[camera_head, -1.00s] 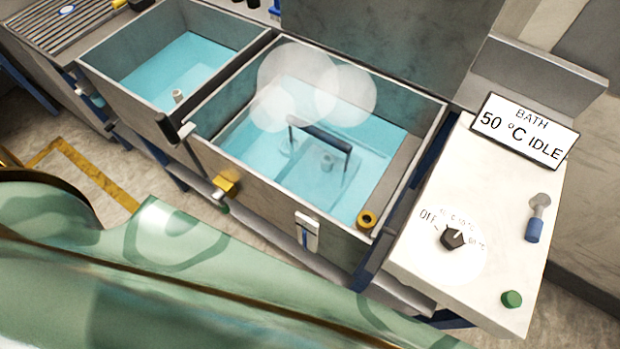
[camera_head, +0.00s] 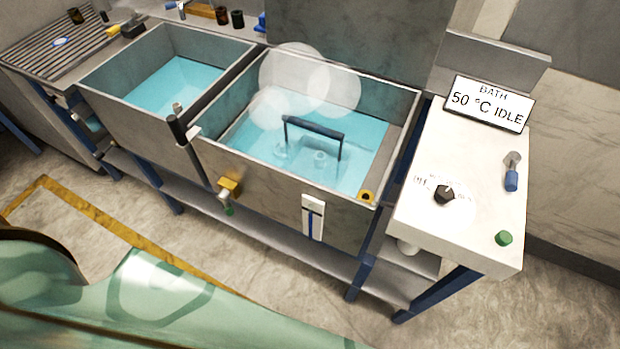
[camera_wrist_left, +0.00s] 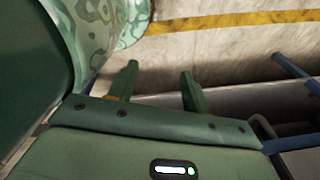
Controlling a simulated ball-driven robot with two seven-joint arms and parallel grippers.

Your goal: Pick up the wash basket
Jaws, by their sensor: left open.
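The wash basket shows in the head view as a dark arched handle (camera_head: 314,128) standing above the blue water of the right-hand bath (camera_head: 270,172). The basket's body under the water is hard to make out. In the left wrist view my left gripper (camera_wrist_left: 157,80) is open, its two green fingers apart with nothing between them. Floor and a grey surface lie beyond it. It does not show in the head view, so its distance to the handle cannot be told. My right gripper is in neither view.
A second water-filled basin (camera_head: 110,98) adjoins on the left. A white control box (camera_head: 425,225) with a dial and a sign (camera_head: 487,103) reading "BATH 50 °C IDLE" stands on the right. Steam-like white discs hang over the bath. A yellow line (camera_head: 130,240) marks open floor in front.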

